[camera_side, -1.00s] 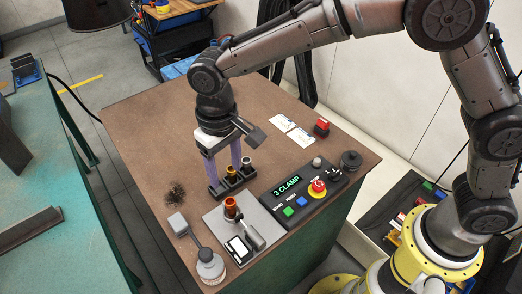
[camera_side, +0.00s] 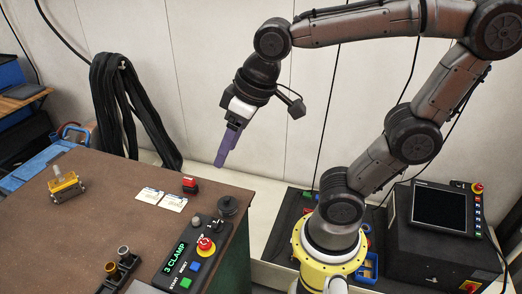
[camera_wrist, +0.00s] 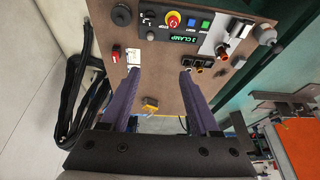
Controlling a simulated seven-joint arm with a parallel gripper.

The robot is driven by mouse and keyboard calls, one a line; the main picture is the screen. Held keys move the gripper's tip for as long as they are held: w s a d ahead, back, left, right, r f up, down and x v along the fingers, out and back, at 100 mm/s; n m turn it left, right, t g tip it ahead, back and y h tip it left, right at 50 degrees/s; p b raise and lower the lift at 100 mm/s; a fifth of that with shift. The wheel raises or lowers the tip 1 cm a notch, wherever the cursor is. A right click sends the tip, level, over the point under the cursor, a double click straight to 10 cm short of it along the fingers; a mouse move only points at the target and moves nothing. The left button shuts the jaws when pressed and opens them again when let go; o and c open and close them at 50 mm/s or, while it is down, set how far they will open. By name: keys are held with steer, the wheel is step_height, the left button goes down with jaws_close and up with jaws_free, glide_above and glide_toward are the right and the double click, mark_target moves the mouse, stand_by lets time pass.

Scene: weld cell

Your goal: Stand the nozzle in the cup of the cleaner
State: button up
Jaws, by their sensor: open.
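A pale plate (camera_wrist: 212,38) with an orange-copper piece and clamp lies beside the control panel. A yellow block (camera_side: 65,186) with a pale upright piece stands at the far left of the bench. Which fixture is the cleaner is unclear.
The control panel (camera_side: 190,258) reads "3 CLAMP" and has a red button. The bench (camera_side: 95,222) is mostly bare between the yellow block and rack.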

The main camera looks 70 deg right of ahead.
steer(key=s+d+f+t, duration=0.1)
steer(key=s+d+f, duration=0.1)
steer(key=s, duration=0.4)
steer(key=shift+d+h, duration=0.3)
steer(key=shift+d, duration=0.2)
